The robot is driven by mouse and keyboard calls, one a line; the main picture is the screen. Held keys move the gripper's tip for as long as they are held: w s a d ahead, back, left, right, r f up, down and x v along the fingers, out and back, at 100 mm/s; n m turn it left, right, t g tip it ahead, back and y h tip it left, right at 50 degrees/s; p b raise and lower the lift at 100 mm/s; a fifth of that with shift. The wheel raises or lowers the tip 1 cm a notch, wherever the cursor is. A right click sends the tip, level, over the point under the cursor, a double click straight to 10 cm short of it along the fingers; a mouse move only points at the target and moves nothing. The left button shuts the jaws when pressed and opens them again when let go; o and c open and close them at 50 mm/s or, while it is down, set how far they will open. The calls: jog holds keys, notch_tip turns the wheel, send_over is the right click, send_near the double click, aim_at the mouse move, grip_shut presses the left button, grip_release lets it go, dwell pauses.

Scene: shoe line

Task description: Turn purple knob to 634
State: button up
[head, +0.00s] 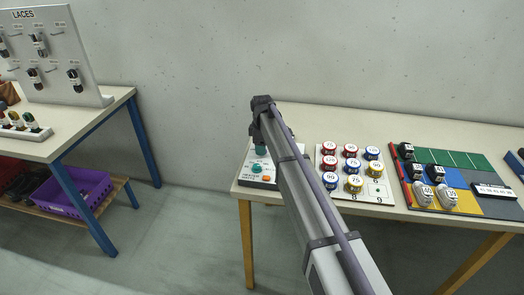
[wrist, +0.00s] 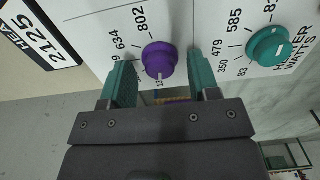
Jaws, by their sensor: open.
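The purple knob (wrist: 160,58) is on a white panel in the wrist view, with numbers around it. I can read 634 and 802 at its upper left; other numbers are partly hidden. A pale mark on the knob points down in the picture, toward a number starting with 12. My gripper (wrist: 159,66) is open, its green fingers on either side of the knob, with gaps visible. In the head view my arm covers much of the control panel (head: 262,180), and the purple knob is hidden.
A teal knob (wrist: 269,46) sits right of the purple one, beside my right finger. In the head view, a board of round tins (head: 328,148) and a colored mat with shoe items (head: 458,165) lie farther right.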

jog(key=shift+c, duration=0.3)
jog(key=c, duration=0.9)
